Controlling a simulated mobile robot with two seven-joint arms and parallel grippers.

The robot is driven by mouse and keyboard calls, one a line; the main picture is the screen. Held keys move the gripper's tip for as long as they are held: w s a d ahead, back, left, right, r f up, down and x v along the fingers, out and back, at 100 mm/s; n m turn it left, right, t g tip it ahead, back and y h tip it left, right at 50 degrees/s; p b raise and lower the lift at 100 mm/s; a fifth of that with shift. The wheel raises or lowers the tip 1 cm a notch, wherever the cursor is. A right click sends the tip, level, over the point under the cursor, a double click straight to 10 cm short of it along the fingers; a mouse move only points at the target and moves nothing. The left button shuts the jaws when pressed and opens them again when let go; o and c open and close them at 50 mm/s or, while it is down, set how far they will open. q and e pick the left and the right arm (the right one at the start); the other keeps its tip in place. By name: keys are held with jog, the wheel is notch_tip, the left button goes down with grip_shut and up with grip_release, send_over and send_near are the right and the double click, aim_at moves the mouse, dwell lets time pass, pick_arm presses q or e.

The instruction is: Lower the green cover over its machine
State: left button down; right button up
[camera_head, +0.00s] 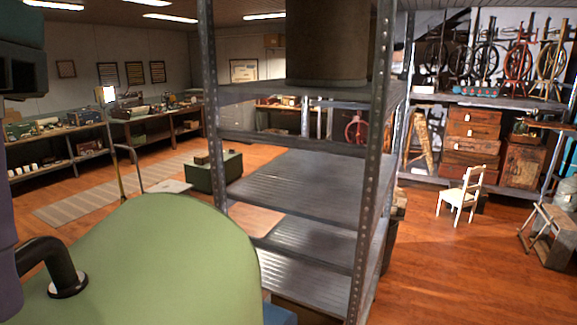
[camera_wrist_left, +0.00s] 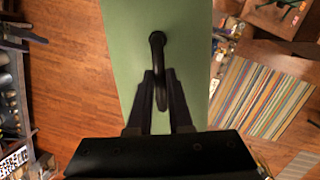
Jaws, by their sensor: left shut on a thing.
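The green cover (camera_head: 150,250) fills the lower left of the head view, its rounded top towards me. A black curved handle (camera_head: 60,268) stands on its left part. In the left wrist view the cover (camera_wrist_left: 185,30) is a green strip, with the handle (camera_wrist_left: 157,45) at its middle. My left gripper (camera_wrist_left: 159,75) is shut on the handle, one dark finger on each side. The machine is not identifiable; whatever is beneath the cover is hidden. My right gripper is in neither view.
A metal shelf rack (camera_head: 300,190) stands close behind the cover to the right. A small blue surface (camera_head: 280,313) shows beside the cover. Beyond are a green box (camera_head: 213,175), a white chair (camera_head: 461,195) and a striped rug (camera_wrist_left: 262,95). Wooden floor lies open on the right.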

pick_arm(q)
jog(key=shift+r+p, duration=2.45)
jog(key=shift+r, duration=1.25)
jog(key=shift+f, duration=0.15)
